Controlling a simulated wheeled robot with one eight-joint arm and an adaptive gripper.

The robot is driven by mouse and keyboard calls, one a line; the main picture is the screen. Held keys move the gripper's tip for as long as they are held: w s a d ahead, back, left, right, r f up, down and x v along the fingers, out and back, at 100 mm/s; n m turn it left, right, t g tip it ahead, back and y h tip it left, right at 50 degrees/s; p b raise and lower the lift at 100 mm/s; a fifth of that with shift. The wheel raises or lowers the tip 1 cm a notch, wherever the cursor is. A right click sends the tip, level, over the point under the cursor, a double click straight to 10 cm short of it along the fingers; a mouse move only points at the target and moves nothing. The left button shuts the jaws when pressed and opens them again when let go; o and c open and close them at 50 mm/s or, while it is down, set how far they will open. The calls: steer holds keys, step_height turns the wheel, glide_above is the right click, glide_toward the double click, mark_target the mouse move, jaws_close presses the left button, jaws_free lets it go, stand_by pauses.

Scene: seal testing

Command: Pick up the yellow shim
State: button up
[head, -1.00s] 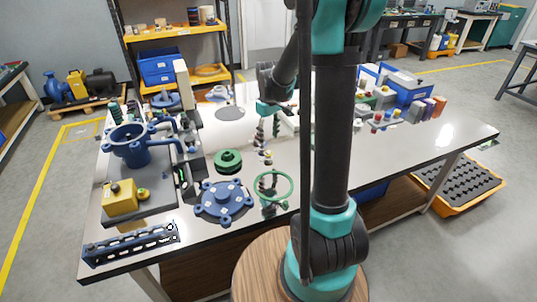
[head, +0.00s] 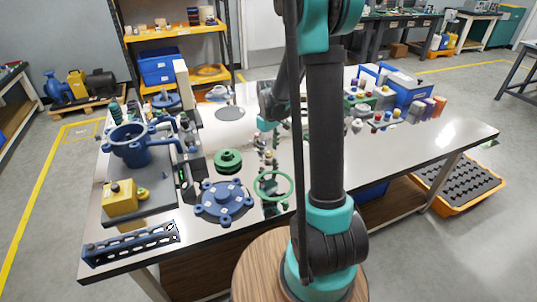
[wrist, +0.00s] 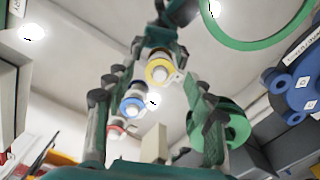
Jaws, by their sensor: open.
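The yellow shim (wrist: 160,67) shows in the wrist view as a yellow ring around a pale centre, above the middle of the picture. My gripper (wrist: 156,96) is open, with a finger on each side of the picture and the shim seen between and beyond them. Nothing is held. In the head view my gripper (head: 267,156) points down over the table behind the green handwheel. The shim cannot be made out clearly there among the fingers and small parts.
A blue ring (wrist: 134,103) and a red ring (wrist: 117,130) sit in line with the yellow one. A green flanged part (head: 228,160), a blue flange cover (head: 223,201) and a green handwheel (head: 273,186) stand close by. Bare table (head: 390,165) lies to the right.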

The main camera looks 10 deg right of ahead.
steer(key=shift+f, duration=0.25)
stand_by(0.4)
steer(key=c, duration=0.8)
